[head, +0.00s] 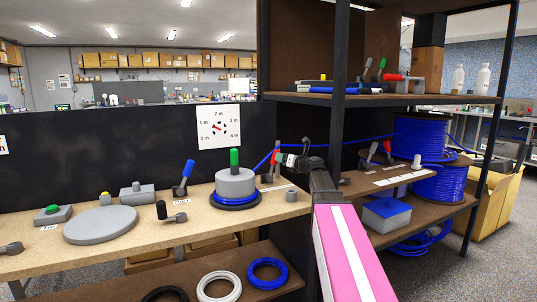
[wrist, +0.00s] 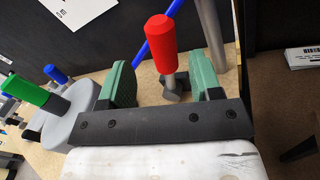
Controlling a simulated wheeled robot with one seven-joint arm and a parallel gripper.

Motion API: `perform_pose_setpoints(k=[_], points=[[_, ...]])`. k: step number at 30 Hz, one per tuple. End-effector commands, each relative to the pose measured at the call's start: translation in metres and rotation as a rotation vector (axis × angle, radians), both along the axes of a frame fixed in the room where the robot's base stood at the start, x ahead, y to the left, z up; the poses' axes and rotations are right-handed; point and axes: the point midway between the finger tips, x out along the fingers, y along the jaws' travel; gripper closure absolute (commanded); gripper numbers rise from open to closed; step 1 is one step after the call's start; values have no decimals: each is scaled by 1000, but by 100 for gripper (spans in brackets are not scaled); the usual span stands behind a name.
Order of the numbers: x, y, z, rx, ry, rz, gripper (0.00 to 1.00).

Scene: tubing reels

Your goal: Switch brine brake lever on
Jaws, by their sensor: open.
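A lever with a red handle (wrist: 162,44) on a grey stem stands between the jaws of my gripper (wrist: 167,84) in the wrist view. In the head view this red lever (head: 277,158) is at the right end of the bench, beside my gripper (head: 292,160). My gripper is open, with one green finger on each side of the lever; I cannot tell whether either touches it. Labels are too small to read, so I cannot tell which lever is the brine brake. The lever's base is partly hidden.
The bench also holds a blue lever (head: 187,178), a black lever (head: 162,211) and a grey reel with a green handle (head: 235,158). A dark shelf post (head: 339,100) stands close right of my gripper. More levers, including a red one (head: 388,147), stand on the shelves.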

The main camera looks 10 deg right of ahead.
Motion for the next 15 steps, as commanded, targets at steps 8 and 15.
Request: perform_pose_setpoints(k=[8,15], points=[[10,4,-1,-1,2,-4,42],[38,22,-1,-2,2,-2,42]])
